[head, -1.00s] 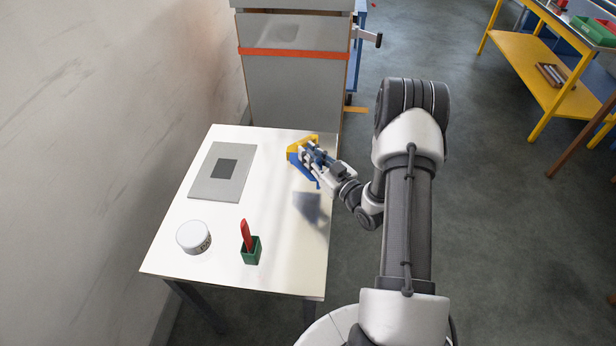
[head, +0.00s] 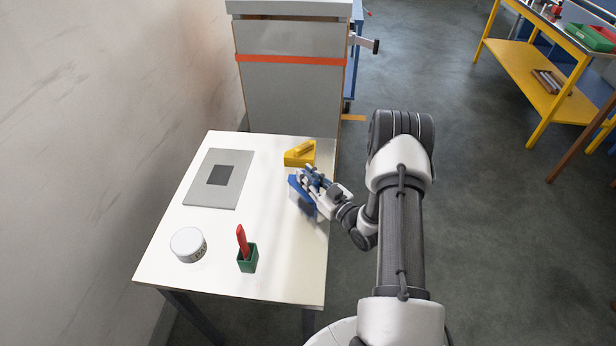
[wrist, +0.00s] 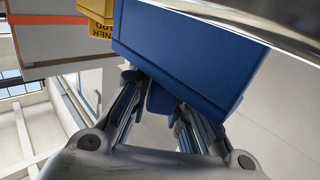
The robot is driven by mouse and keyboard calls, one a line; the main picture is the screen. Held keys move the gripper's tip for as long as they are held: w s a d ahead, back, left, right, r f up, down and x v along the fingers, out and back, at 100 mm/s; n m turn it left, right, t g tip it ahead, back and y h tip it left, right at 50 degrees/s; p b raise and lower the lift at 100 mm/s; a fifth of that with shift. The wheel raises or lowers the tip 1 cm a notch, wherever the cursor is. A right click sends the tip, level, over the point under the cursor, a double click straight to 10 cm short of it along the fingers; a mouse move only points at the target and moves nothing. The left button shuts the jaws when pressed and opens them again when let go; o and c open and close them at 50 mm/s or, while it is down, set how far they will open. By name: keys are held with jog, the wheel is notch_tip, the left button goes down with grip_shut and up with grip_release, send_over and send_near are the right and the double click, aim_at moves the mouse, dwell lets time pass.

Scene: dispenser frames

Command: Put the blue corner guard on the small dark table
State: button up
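The blue corner guard (head: 297,197) is in my gripper (head: 308,184), over the right part of the white table. In the wrist view the blue corner guard (wrist: 190,55) fills the upper middle. A blue tab on its underside in that picture sits between the two fingers of my gripper (wrist: 160,105), which are shut on it. The guard appears to be just above the white tabletop; the exact gap is hard to tell. I cannot make out a small dark table in these views.
The white table (head: 275,225) carries a yellow corner guard (head: 300,153), a grey plate with a dark square (head: 230,165), a white round tin (head: 188,244) and a green cup with a red stick (head: 247,262). A grey cabinet (head: 290,95) stands behind. Open floor lies right.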

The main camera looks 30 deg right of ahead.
jog(key=o, duration=0.4)
jog(key=shift+o, duration=0.2)
jog(key=shift+s+r, duration=0.1)
jog(key=shift+r, duration=0.05)
jog(key=s+d+p, duration=0.2)
jog(key=s+p, duration=0.1)
jog(key=s, duration=0.8)
jog(key=shift+s, duration=0.3)
jog(key=shift+d, duration=0.1)
